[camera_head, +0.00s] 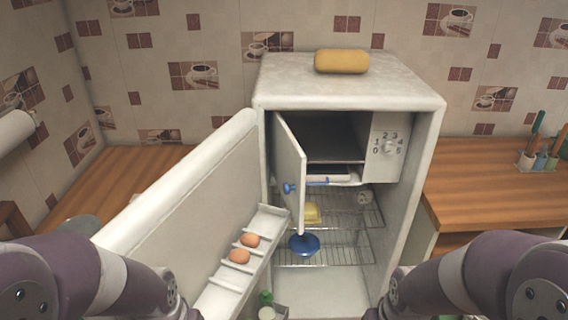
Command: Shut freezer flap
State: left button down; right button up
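The freezer flap (289,172) is a small white door with a blue knob, inside the upper part of the white fridge (350,88). It is hinged at the left and stands open, swung outward toward me. The dark freezer compartment (335,140) shows to its right. The large fridge door (185,195) also stands open to the left. My two purple and grey arms come in at the lower left and lower right corners. Neither gripper shows in the view.
The fridge door shelf (228,272) holds two eggs (249,240). Wire racks inside the fridge carry a yellow item (312,212) and a blue dish (304,245). A yellow loaf-like object (341,62) lies on top. Wooden counters (490,185) stand on both sides.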

aim_at(288, 161)
jog(key=k+j+u, duration=0.3)
jog(key=i+j, duration=0.15)
jog(key=j, duration=0.25)
jog(key=i+j+z, duration=0.15)
jog(key=j, duration=0.2)
jog(key=i+j, duration=0.1)
jog(key=j, duration=0.3)
